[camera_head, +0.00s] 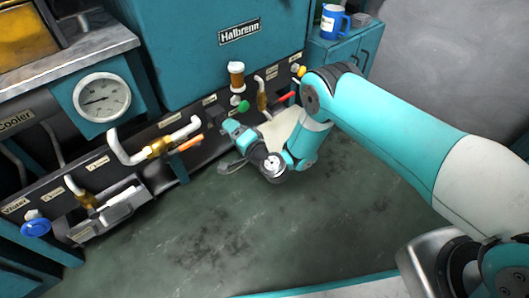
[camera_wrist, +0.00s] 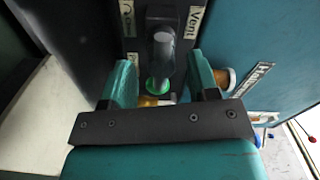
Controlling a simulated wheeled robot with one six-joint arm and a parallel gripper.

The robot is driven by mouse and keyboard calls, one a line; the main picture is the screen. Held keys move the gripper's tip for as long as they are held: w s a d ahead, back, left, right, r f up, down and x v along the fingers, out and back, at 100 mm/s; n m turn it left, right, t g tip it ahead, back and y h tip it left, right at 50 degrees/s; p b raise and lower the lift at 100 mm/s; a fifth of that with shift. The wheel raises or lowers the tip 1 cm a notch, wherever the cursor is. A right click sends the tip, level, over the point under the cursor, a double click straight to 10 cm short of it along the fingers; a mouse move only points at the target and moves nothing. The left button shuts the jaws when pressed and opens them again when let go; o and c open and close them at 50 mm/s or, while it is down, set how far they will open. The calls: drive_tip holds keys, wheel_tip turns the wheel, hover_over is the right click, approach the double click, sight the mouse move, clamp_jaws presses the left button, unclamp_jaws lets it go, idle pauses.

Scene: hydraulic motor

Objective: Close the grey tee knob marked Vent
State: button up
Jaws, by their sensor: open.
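The grey tee knob (camera_wrist: 163,48) shows in the wrist view just beyond the space between my fingertips, beside the "Vent" label (camera_wrist: 197,20). My gripper (camera_wrist: 160,66) is open, with one teal finger on each side of the knob's line and nothing held. I cannot tell how far the fingertips are from the knob. In the head view my gripper (camera_head: 234,127) is close to the pipe panel, and I cannot make out the tee knob there.
A green knob (camera_head: 243,106) and an amber-topped fitting (camera_head: 236,75) are close to my gripper. A pipe with an orange lever (camera_head: 190,143) is to the left. A gauge (camera_head: 102,97) and a blue valve wheel (camera_head: 36,228) are farther left. The floor (camera_head: 215,235) in front is clear.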

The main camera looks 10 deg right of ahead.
drive_tip(key=p+v, duration=1.5)
drive_tip(key=p, duration=0.8)
drive_tip(key=shift+d, duration=0.3)
drive_tip(key=shift+r, duration=0.15)
